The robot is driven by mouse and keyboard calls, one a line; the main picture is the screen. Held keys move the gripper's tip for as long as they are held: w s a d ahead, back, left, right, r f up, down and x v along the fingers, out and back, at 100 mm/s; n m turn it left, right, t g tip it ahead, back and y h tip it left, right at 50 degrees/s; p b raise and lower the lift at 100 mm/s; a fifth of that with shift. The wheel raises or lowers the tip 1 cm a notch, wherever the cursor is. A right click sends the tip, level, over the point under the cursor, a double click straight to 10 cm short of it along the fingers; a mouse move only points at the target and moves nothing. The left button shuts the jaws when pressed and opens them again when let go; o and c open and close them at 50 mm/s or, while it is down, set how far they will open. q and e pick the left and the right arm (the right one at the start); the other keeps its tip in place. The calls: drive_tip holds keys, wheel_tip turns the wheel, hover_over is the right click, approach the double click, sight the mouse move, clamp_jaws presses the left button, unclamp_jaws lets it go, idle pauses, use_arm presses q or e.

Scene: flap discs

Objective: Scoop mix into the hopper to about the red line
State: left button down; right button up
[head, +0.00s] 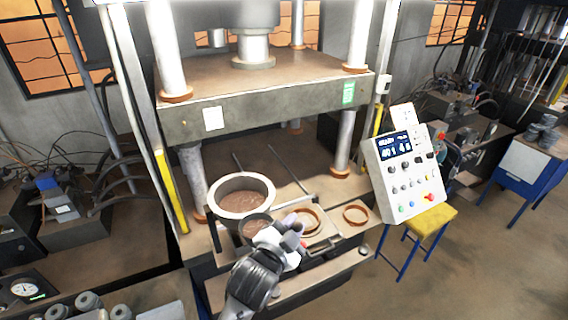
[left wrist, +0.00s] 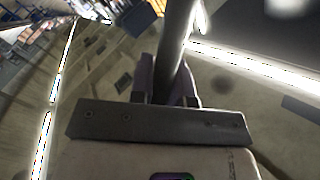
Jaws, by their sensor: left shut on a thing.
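A wide pale tub (head: 221,209) with brown mix (head: 243,203) in it stands at the left of the press bed. My left gripper (head: 292,225) is just to the right of and in front of the tub. In the left wrist view its fingers (left wrist: 166,88) are shut on a grey rod-like handle (left wrist: 177,38). A small round dark-rimmed vessel (head: 256,227) with brownish contents is beside the gripper, in front of the tub; I cannot tell whether it joins the handle. I cannot make out a hopper or a red line. My right gripper is not in view.
Two copper-coloured rings (head: 356,214) (head: 308,214) lie right of the tub. The press's thick upper plate (head: 270,100) and its columns close in the space above and behind. A control panel (head: 405,180) and a yellow stool (head: 428,222) stand at the right.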

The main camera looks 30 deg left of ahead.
use_arm(q)
drive_tip(key=w+a+r+n+y+p, duration=0.1)
drive_tip(key=w+a+r, duration=0.1)
drive_tip(key=w+a, duration=0.45)
drive_tip(key=w+a+r+y+p, duration=0.15)
drive_tip(key=w+a, duration=0.25)
drive_tip(key=w, duration=0.5)
drive_tip(key=s+a+r+n+t+y+b, duration=0.4)
drive_tip(key=s+a+n+b, duration=0.3)
drive_tip(key=a+n+b, duration=0.5)
drive_tip(key=s+a+f+n+g+y, duration=0.1)
drive_tip(key=s+a+n+g+y, duration=0.1)
drive_tip(key=n, duration=0.5)
drive_tip(key=s+a+n+g+y+p, duration=0.1)
drive_tip(key=s+a+n+y, duration=0.3)
drive_tip(key=a+n, duration=0.2)
drive_tip(key=shift+s+a+f+n+g, duration=0.25)
drive_tip(key=shift+a+f+n+g, duration=0.1)
drive_tip(key=shift+a+n+g, duration=0.1)
